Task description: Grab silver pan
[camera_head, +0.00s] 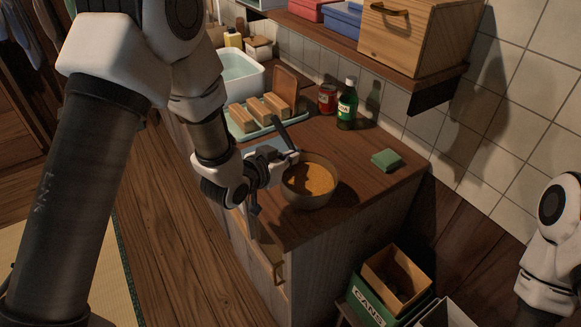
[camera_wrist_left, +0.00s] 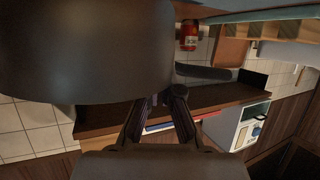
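The silver pan (camera_head: 309,199) looks like a round, dull grey bowl filled with orange food. It stands upright near the counter's front edge in the head view. A dark bar, apparently its handle (camera_head: 285,136), points up and left from it. My left gripper (camera_head: 288,160) is at the pan's left rim, close to the handle's base; I cannot tell whether it touches. In the left wrist view the pan (camera_wrist_left: 90,50) fills the upper left, with its handle (camera_wrist_left: 205,73) to the right. The left fingers (camera_wrist_left: 161,98) are apart, their tips at the pan's edge. My right gripper is outside the head view.
The wooden counter (camera_head: 372,188) holds a green sponge (camera_head: 386,159), green bottle (camera_head: 347,104), red jar (camera_head: 327,98) and a tray (camera_head: 240,132) with wooden blocks. A white basin (camera_head: 240,76) stands behind. A wall shelf (camera_head: 330,33) overhangs the back. Crates (camera_head: 378,305) stand on the floor.

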